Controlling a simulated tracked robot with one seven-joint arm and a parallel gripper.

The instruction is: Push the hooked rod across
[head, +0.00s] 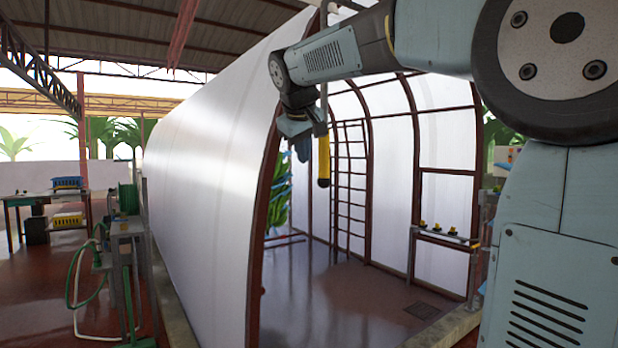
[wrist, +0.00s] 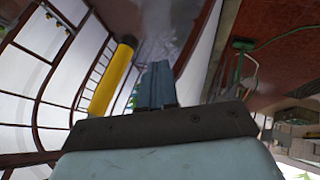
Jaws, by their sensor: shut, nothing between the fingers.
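The hooked rod hangs upright near my gripper; its yellow lower part (head: 323,158) with a dark tip shows in the head view. Higher up it is thin and pale, and its upper end is partly hidden by my arm. In the wrist view its yellow part (wrist: 112,78) slants just left of the fingers. My gripper (head: 302,153) is shut and empty, pointing down left of the rod in the head view. Its blue fingers also show in the wrist view (wrist: 156,86). A narrow gap seems to lie between fingers and rod; I cannot tell whether they touch.
A white-skinned tunnel (head: 205,160) with dark red arched ribs stands close on the left. Inside are green hanging stems (head: 279,195), a ladder-like rack (head: 350,190) and a small bench (head: 445,238) with yellow-and-black items. The tunnel's middle floor (head: 345,295) is clear.

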